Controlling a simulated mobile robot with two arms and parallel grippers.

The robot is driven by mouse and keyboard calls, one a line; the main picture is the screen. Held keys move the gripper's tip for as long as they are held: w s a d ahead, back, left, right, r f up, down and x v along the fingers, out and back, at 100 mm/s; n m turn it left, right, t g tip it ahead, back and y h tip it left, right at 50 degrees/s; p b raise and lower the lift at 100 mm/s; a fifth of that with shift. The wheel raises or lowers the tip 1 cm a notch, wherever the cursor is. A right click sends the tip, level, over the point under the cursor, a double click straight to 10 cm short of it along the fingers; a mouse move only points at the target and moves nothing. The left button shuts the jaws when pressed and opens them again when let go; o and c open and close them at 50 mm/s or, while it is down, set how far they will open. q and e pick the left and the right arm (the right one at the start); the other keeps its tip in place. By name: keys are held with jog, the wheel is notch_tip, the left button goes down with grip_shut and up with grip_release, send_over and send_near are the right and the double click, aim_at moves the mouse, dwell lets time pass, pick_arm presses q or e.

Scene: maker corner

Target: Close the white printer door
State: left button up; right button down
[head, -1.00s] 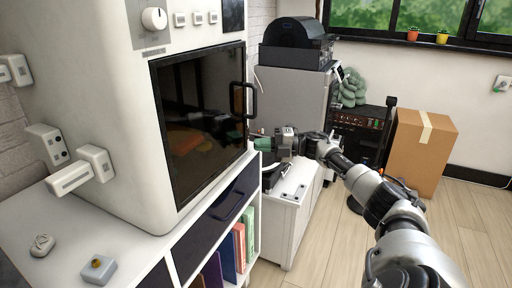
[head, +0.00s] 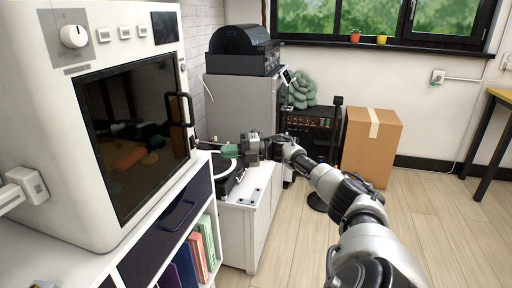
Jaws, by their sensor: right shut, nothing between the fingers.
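The white printer (head: 48,110) stands at the left on a white shelf unit. Its door (head: 135,145) is a dark glossy panel with a black bar handle (head: 191,108) on its right side. The door looks flush with the printer's front, or nearly so; I cannot see a clear gap. My right gripper (head: 228,150) is shut and empty, to the right of the door and below the handle. Its green fingertips point left and are apart from the door. My left gripper is not in view.
The shelf unit (head: 70,252) holds several books below the printer. A low white cabinet (head: 241,215) stands under my right gripper. A grey cabinet (head: 243,105) is behind it. A cardboard box (head: 369,150) stands farther right, with open wooden floor in front.

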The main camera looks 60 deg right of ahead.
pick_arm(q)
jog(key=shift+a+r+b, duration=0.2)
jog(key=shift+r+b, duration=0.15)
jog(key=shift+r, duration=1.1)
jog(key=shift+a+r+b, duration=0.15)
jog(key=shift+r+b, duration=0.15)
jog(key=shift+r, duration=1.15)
pick_arm(e)
jog(key=s+d, duration=0.2)
jog(key=d, duration=0.5)
jog(key=shift+s+f, duration=0.15)
jog(key=shift+s, duration=0.25)
